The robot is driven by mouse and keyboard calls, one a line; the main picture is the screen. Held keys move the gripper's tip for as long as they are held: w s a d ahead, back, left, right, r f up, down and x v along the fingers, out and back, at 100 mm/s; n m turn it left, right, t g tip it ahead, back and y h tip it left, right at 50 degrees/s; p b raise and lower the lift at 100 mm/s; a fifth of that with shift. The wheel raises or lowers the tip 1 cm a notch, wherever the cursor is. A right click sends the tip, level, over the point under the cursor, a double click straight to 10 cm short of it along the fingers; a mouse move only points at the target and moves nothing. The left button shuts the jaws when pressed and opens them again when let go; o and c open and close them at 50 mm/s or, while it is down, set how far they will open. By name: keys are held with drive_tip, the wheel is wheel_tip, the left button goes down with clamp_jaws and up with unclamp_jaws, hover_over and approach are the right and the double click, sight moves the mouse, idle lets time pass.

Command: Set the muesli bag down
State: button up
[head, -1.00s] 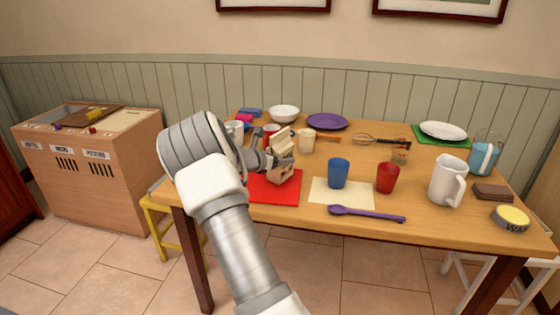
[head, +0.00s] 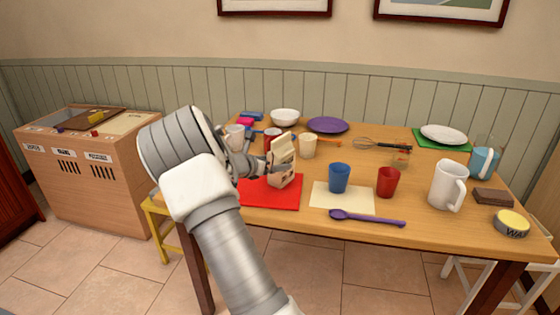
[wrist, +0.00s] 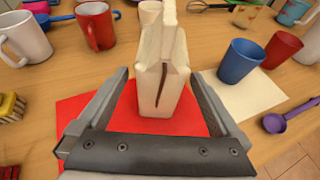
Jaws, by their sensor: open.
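The muesli bag (head: 283,152) is a cream and tan paper bag. It stands about upright on the red mat (head: 262,194), near the mat's back right part. In the wrist view the bag (wrist: 161,80) rises between the two fingers, with its base on the red mat (wrist: 75,112). My gripper (wrist: 159,78) is open, with gaps showing between the fingers and the bag's sides. In the head view my gripper (head: 272,168) reaches the bag from the left, and the bag's lower part is partly covered.
A blue cup (head: 339,178) stands on a cream mat (head: 342,203), right of the bag. A red mug (wrist: 95,25), white mug (wrist: 24,38) and beige cup (head: 308,147) stand behind.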

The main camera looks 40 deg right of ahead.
drive_tip(key=s+a+r+m+y, duration=0.4)
drive_tip(key=s+a+m, duration=0.3)
drive_tip(key=s+a, duration=0.4)
drive_tip(key=s+a+r+m+t+y, duration=0.1)
drive_tip(key=s+a+r+m+y, duration=0.3)
drive_tip(key=s+a+m, duration=0.3)
drive_tip(key=s+a+r+m+y+p, duration=0.1)
drive_tip(key=s+a+r+m+y, duration=0.3)
drive_tip(key=s+a, duration=1.1)
drive_tip(key=s+r+m, duration=0.1)
drive_tip(key=s+m, duration=0.1)
drive_tip(key=m, duration=0.1)
drive_tip(key=shift+s+a+r+m+y, duration=0.2)
drive_tip(key=shift+a+r+m+y, duration=0.1)
drive_tip(key=shift+a+y, duration=0.1)
wheel_tip(320, 180, up, 18)
drive_tip(key=p, duration=1.7)
drive_tip(key=shift+f+p, duration=0.25)
drive_tip(key=shift+p, duration=0.15)
